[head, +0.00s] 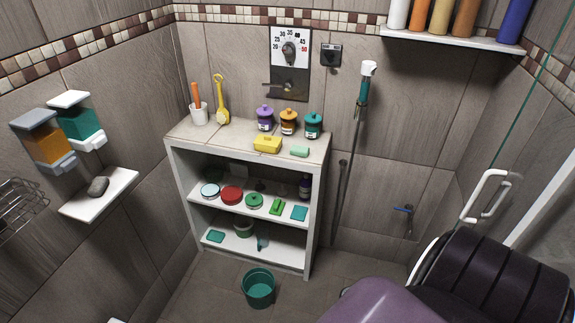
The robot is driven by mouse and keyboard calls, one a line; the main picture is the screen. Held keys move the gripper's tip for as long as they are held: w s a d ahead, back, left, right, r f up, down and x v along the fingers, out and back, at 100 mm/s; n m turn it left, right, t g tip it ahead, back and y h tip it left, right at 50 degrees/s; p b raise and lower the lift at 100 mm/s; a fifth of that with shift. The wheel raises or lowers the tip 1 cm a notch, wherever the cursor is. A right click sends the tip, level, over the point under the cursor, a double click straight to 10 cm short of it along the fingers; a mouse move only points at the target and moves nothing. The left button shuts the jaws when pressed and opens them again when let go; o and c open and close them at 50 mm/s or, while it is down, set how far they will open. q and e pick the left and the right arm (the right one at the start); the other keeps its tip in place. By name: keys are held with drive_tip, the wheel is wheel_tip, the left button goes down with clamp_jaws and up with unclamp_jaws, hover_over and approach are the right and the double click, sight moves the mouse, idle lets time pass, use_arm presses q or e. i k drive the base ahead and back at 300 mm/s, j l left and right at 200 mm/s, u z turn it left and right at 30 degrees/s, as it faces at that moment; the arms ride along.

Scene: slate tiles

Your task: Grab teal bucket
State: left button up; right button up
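The teal bucket (258,288) stands upright on the tiled floor, in front of the white shelf unit, at the bottom middle of the head view. Its open top faces up and it looks empty. Nothing touches it from above. Neither of my grippers shows in the head view.
A white shelf unit (175,165) holds jars, sponges, cups and tins. A purple rounded shape (380,303) and a dark ribbed one (495,285) fill the lower right. A small shelf (120,185) with a stone juts from the left wall. Floor around the bucket is clear.

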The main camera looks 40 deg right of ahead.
sight(258, 286)
drive_tip(key=i+j+z, duration=0.1)
drive_tip(key=z, duration=0.35)
drive_tip(key=i+j+z, duration=0.15)
drive_tip(key=z, duration=0.3)
drive_tip(key=l, duration=0.6)
drive_tip(key=i+l+u, duration=0.15)
drive_tip(key=u, duration=0.25)
drive_tip(key=i+l+u, duration=0.15)
drive_tip(key=u, duration=0.25)
drive_tip(key=l, duration=0.1)
